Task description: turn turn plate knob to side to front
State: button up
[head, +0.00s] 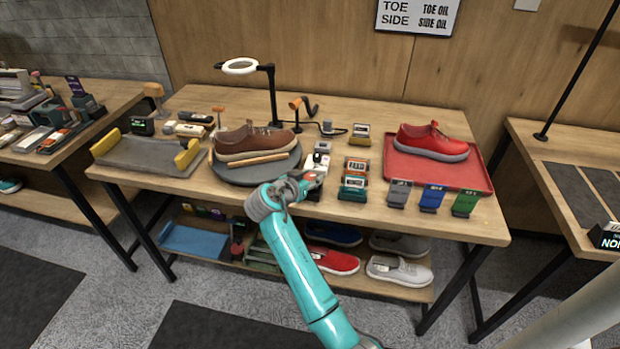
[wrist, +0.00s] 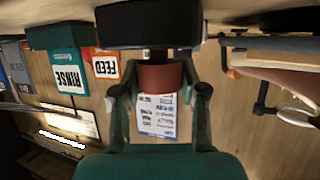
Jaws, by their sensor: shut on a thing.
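My gripper (head: 306,179) is at the front of the work table, just right of the round grey turn plate (head: 228,174). In the wrist view my gripper (wrist: 162,78) is shut on a reddish-brown round piece, which I take for the turn plate knob (wrist: 162,77). A dark block (wrist: 148,27) is right beside it. A small white label with printed text (wrist: 157,114) shows between the fingers, too small to read.
The RINSE box (wrist: 66,78) and FEED box (wrist: 106,67) stand close beside my gripper. A red sneaker (head: 432,140) lies on a red tray (head: 450,173) at the right. A magnifier lamp (head: 240,67) stands behind the plate. Grey, blue and green pads line the front edge.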

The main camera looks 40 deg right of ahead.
jog(key=m+g, duration=0.5)
jog(key=shift+g+h, duration=0.4)
jog(key=shift+f, duration=0.1)
jog(key=o, duration=1.2)
jog(key=shift+c, duration=0.2)
jog(key=v, duration=1.2)
jog(key=shift+w, duration=0.2)
